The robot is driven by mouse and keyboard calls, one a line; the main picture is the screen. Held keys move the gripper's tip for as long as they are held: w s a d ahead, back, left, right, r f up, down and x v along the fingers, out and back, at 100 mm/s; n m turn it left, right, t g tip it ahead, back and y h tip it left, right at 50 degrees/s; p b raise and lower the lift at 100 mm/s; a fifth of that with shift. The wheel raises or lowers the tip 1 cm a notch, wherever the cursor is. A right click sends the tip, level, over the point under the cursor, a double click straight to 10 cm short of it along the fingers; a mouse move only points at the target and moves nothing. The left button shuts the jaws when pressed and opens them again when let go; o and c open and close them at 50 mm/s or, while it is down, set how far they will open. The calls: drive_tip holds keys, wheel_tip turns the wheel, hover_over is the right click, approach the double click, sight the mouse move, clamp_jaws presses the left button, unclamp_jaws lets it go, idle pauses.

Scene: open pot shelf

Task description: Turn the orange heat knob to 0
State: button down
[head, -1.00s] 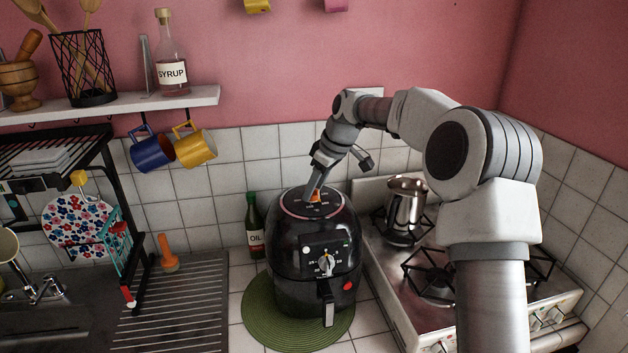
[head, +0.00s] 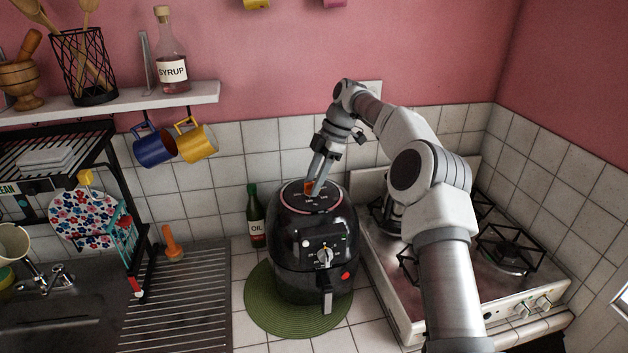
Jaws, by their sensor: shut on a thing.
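The orange heat knob (head: 309,187) sits on the top of the black air fryer (head: 300,262). Only part of the knob shows, because my gripper (head: 315,186) covers the rest. My gripper points down from above, with its fingers shut on the knob. Small white marks are on the top around the knob, but they are too small to read. A second, pale knob (head: 325,256) is on the fryer's front, above the drawer handle.
The fryer stands on a round green mat (head: 262,318). An oil bottle (head: 256,217) stands close behind it on the left. A gas stove (head: 395,310) is on the right. Mugs (head: 196,143) hang under the shelf (head: 120,106), and a sink with a ribbed drainer (head: 180,300) lies at the left.

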drive_tip(key=shift+n+g+h, duration=0.3)
drive_tip(key=shift+n+g, duration=0.1)
drive_tip(key=shift+n, duration=0.6)
drive_tip(key=shift+f+n, duration=0.1)
drive_tip(key=shift+n, duration=0.2)
drive_tip(key=shift+c, duration=1.9)
unclamp_jaws()
